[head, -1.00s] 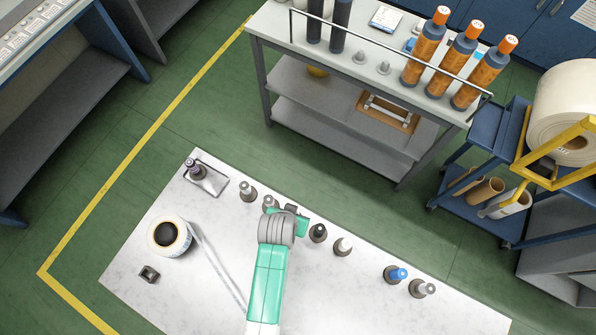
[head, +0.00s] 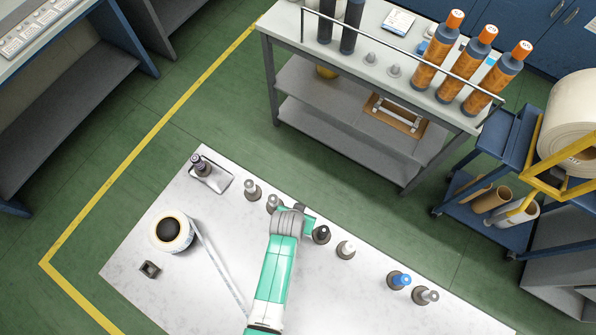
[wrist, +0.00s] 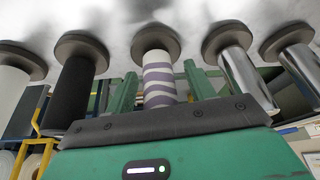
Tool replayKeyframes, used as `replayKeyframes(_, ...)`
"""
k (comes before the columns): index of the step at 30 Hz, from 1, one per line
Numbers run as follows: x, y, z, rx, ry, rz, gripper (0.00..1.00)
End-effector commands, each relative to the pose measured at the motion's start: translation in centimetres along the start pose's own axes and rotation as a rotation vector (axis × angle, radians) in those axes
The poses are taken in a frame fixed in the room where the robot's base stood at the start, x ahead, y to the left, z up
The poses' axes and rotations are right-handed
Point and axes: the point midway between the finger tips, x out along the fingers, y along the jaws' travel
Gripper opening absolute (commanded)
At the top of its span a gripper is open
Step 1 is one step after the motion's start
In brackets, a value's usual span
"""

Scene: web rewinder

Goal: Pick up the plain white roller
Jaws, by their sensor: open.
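The plain white roller (head: 345,249) stands upright on a dark round base on the white table, right of the black roller in the head view. In the wrist view the white roller (wrist: 12,85) is cut off by the left edge. My gripper (head: 303,217) is over the roller row, left of the black roller (head: 321,234). In the wrist view my open gripper (wrist: 160,86) has one green finger on each side of a purple-and-white striped roller (wrist: 158,78). I cannot tell whether they touch it. The black roller (wrist: 75,92) stands between the striped and white ones.
Two shiny metal rollers (wrist: 238,80) stand right of the striped one in the wrist view. A blue-topped roller (head: 399,280) and a grey one (head: 425,296) stand farther right. A tape roll (head: 172,232) lies left on the table (head: 330,300). A bench (head: 400,100) stands behind.

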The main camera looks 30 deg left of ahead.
Motion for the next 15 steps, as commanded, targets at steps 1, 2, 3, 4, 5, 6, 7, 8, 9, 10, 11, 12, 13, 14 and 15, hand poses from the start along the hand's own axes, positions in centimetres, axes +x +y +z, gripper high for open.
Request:
replayKeyframes(1, -0.02, 0.00, 0.01, 0.000, 0.000, 0.000, 0.54)
replayKeyframes(2, -0.02, 0.00, 0.01, 0.000, 0.000, 0.000, 0.48)
replayKeyframes(3, -0.02, 0.00, 0.01, 0.000, 0.000, 0.000, 0.40)
replayKeyframes(4, -0.03, 0.00, 0.01, 0.000, 0.000, 0.000, 0.34)
replayKeyframes(5, -0.03, 0.00, 0.01, 0.000, 0.000, 0.000, 0.28)
replayKeyframes(6, -0.03, 0.00, 0.01, 0.000, 0.000, 0.000, 0.21)
replayKeyframes(7, -0.03, 0.00, 0.02, 0.000, 0.000, 0.000, 0.15)
replayKeyframes(8, -0.03, 0.00, 0.01, 0.000, 0.000, 0.000, 0.09)
replayKeyframes(9, -0.03, 0.00, 0.01, 0.000, 0.000, 0.000, 0.01)
replayKeyframes(10, -0.04, 0.00, 0.01, 0.000, 0.000, 0.000, 0.00)
replayKeyframes(11, -0.04, 0.00, 0.01, 0.000, 0.000, 0.000, 0.00)
replayKeyframes(12, -0.04, 0.00, 0.01, 0.000, 0.000, 0.000, 0.00)
replayKeyframes(13, -0.04, 0.00, 0.01, 0.000, 0.000, 0.000, 0.00)
replayKeyframes(14, -0.04, 0.00, 0.01, 0.000, 0.000, 0.000, 0.00)
replayKeyframes(15, -0.04, 0.00, 0.01, 0.000, 0.000, 0.000, 0.00)
